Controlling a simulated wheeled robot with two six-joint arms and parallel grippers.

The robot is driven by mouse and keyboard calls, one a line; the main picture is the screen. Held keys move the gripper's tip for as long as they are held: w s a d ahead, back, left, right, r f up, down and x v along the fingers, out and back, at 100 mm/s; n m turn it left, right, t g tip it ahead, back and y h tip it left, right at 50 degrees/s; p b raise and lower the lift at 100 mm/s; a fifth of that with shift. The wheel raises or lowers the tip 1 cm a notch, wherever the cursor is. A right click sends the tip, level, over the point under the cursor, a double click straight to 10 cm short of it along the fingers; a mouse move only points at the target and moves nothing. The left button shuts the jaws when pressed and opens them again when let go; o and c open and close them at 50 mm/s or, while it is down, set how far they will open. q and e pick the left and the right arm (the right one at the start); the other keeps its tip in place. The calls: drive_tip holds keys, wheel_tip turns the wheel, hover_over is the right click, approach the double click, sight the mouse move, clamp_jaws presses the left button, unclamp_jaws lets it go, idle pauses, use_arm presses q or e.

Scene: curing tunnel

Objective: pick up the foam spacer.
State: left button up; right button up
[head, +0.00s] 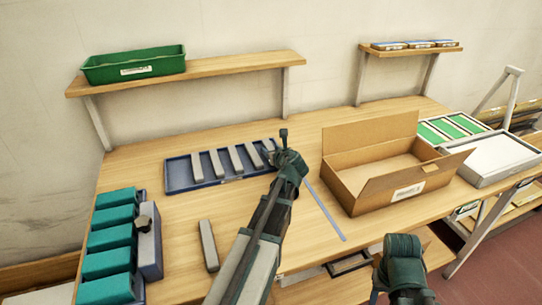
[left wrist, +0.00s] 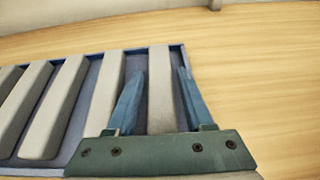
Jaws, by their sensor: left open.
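Several pale grey bars, which look like foam spacers, lie side by side in a shallow blue tray (head: 178,185). The rightmost spacer (left wrist: 159,80) shows between the two blue fingers of my open left gripper (left wrist: 160,73) in the left wrist view. One finger is on each side of it, and I cannot tell whether they touch it. In the head view my left gripper (head: 280,150) is over the tray's right end and hides part of it. A single grey bar (head: 208,245) lies loose on the table. My right gripper (head: 403,262) is low at the right; its fingers are unclear.
An open cardboard box (head: 365,190) stands right of the tray. Teal blocks (head: 112,240) line the table's left side beside a blue-grey holder (head: 150,245). A green bin (head: 135,66) sits on the shelf above. A thin blue-grey strip (head: 325,211) lies between tray and box.

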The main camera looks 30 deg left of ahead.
use_arm(q)
drive_tip(key=shift+w+a+f, duration=0.2)
drive_tip(key=shift+w+a, duration=0.05)
drive_tip(key=shift+r, duration=0.1)
use_arm(e)
drive_tip(key=shift+f, duration=0.1)
use_arm(q)
clamp_jaws()
